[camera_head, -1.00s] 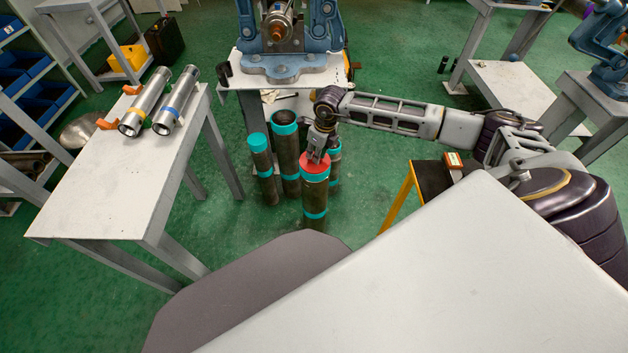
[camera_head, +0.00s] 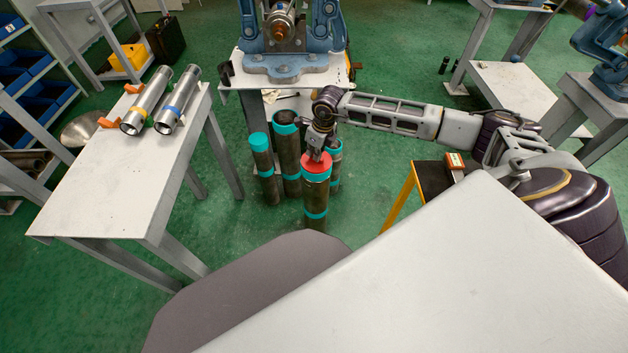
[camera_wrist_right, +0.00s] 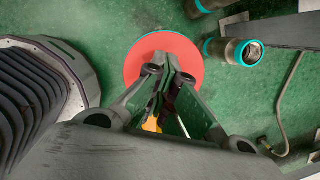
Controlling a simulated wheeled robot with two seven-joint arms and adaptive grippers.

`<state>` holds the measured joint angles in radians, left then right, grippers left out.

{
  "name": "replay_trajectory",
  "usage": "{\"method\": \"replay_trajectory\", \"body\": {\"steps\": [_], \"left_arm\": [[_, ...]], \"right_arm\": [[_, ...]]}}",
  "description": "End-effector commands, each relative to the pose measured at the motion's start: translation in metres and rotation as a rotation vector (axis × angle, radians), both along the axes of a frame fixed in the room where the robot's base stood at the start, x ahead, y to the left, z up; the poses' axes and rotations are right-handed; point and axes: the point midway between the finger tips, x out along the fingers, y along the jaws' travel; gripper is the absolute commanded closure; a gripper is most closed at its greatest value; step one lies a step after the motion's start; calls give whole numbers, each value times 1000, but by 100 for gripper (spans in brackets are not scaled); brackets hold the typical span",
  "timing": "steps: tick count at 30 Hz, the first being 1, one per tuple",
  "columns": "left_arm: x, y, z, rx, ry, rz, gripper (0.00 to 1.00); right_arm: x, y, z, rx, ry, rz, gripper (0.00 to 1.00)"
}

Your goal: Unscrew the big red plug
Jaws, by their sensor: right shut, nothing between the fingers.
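The big red plug (camera_head: 317,166) sits on top of an upright dark pipe (camera_head: 315,194) with teal bands, in the middle of the head view. My right gripper (camera_head: 317,154) points down onto the plug from above. In the right wrist view the plug (camera_wrist_right: 150,58) is a flat red disc behind the fingertips of my right gripper (camera_wrist_right: 168,62). The fingers are shut with nothing between them, over the plug's middle. Whether the tips touch the plug I cannot tell. My left gripper is out of view.
Several other teal-topped pipes (camera_head: 259,144) stand close behind and beside the plugged one. A grey table (camera_head: 100,200) with two shiny metal tubes (camera_head: 148,102) is at the left. A blue vise (camera_head: 284,66) on a stand is behind. Green floor is open between.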

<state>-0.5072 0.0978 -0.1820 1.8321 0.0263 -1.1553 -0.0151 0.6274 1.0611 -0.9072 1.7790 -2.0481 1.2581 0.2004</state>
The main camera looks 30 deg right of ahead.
Motion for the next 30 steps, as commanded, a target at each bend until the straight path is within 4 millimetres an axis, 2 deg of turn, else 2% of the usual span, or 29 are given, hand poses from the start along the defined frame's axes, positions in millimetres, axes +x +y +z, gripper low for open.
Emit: {"method": "replay_trajectory", "body": {"steps": [1, 3, 21, 30], "left_arm": [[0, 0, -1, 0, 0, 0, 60], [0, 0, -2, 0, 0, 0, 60], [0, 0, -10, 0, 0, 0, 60], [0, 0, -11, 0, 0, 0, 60]], "right_arm": [[-2, -9, -6, -16, 9, 6, 100], [-2, -10, -7, -17, 10, 33, 100], [-7, -12, -8, -18, 18, 330, 100], [-9, -11, -8, -16, 18, 397, 100]]}}
